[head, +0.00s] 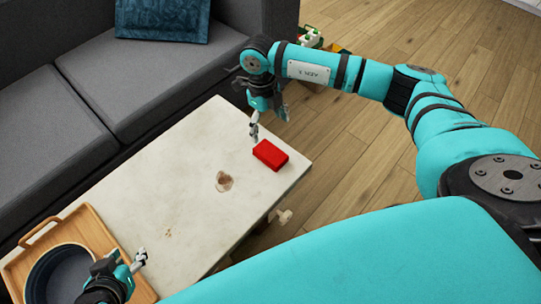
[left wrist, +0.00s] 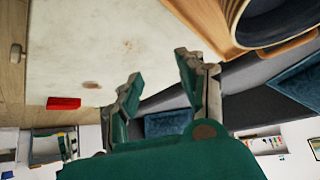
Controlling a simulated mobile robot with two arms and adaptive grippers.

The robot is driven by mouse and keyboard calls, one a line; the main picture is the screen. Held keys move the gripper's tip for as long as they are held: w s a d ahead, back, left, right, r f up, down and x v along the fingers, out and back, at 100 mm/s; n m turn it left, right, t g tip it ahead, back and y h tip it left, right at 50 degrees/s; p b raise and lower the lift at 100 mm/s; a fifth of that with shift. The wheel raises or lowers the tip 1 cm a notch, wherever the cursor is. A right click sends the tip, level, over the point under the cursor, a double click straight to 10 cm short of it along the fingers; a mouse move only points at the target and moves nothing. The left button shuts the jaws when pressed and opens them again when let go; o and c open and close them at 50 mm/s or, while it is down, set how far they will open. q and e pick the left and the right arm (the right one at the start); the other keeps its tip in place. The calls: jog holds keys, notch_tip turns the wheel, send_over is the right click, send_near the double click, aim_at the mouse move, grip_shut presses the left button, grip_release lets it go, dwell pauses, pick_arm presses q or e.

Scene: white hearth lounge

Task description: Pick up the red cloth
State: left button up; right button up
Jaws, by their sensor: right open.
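The red cloth (head: 270,154), a small block-like folded shape, lies on the pale table near its far right corner. It also shows in the left wrist view (left wrist: 63,103), well away from the fingers. My right gripper (head: 268,123) is open and empty, pointing down just behind the cloth; one fingertip looks close to the cloth's back left corner. I cannot tell if they touch. My left gripper (head: 124,262) is at the lower left by the tray. Its fingers stand apart and empty in the left wrist view (left wrist: 158,73).
The table (head: 190,150) has brown stains and is otherwise mostly clear. A wooden tray (head: 88,222) holds a dark round bowl (head: 68,272) at the left. A grey sofa (head: 40,115) with a blue cushion (head: 162,18) runs along the back. Wooden floor (head: 375,150) is to the right.

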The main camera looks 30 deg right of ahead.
send_over(270, 152)
jog(key=w, duration=0.1)
jog(key=f, duration=0.4)
jog(key=shift+w+d+f+b, duration=0.1)
jog(key=shift+d+f+b, duration=0.1)
jog(key=shift+b, duration=0.2)
jog(key=shift+f, duration=0.55)
jog(key=f+b, duration=0.1)
jog(key=f, duration=0.1)
jog(key=s+f, duration=0.1)
jog(key=f, duration=0.1)
jog(key=shift+s+a+f+b, duration=0.1)
jog(key=shift+a+b, duration=0.1)
jog(key=shift+b, duration=0.2)
jog(key=shift+f, duration=0.15)
pick_arm(q)
jog(key=w+d+r+t+h, duration=0.2)
jog(key=w+d+r+t, duration=0.1)
jog(key=w+r+t, duration=0.4)
notch_tip(270, 152, up, 3)
jog(key=shift+w+d+f+t, duration=0.2)
jog(key=shift+w+d+t, duration=0.15)
jog(key=shift+w, duration=0.25)
pick_arm(e)
jog(key=shift+c, duration=0.4)
jog(key=c, duration=1.2)
